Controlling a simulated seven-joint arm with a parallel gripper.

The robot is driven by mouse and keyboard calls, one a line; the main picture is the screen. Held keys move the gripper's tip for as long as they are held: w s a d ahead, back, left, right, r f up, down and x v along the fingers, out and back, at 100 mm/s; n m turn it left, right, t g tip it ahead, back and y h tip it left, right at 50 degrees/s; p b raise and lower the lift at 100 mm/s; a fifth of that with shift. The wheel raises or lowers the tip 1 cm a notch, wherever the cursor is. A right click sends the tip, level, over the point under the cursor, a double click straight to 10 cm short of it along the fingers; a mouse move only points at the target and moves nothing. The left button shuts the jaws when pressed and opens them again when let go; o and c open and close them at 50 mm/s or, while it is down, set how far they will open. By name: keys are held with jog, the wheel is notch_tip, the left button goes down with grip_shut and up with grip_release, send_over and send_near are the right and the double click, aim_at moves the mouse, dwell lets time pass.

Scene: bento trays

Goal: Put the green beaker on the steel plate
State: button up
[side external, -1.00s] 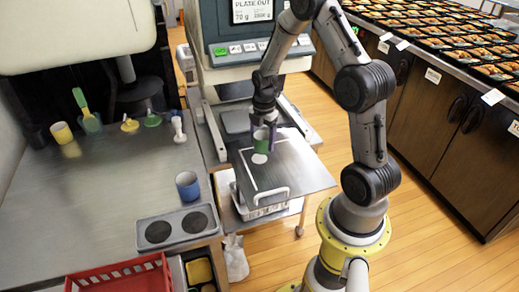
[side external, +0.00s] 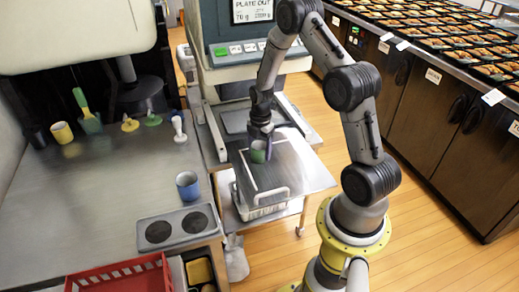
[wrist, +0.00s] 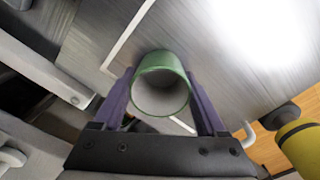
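The green beaker (side external: 258,153) is upright over the steel plate (side external: 300,172), a flat metal sheet with a white outline on it. Its base is at or very near the plate; I cannot tell whether it touches. In the wrist view I look down into the beaker's open, empty mouth (wrist: 161,92). My gripper (side external: 261,140) comes from above, its purple fingers (wrist: 160,76) shut against both sides of the beaker.
A machine with a display (side external: 243,48) stands behind the plate. The plate's right part is clear.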

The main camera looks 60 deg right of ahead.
jog(key=o, duration=0.3)
jog(key=shift+o, duration=0.2)
jog(key=s+a+r+m+t, duration=0.1)
jog(key=a+r+m, duration=0.15)
jog(key=r, duration=0.75)
jog(key=s+a+r+m, duration=0.1)
jog(key=a+r, duration=0.3)
jog(key=r, duration=0.6)
jog(key=s+a+r+m+t, duration=0.2)
jog(key=s+a+r+m, duration=0.3)
jog(key=s+a+m, duration=0.1)
jog(key=s+a+r+m+t, duration=0.2)
jog(key=s+a+r+m, duration=0.3)
jog(key=s+a, duration=0.4)
jog(key=shift+s+m, duration=0.85)
jog(key=shift+s, duration=0.05)
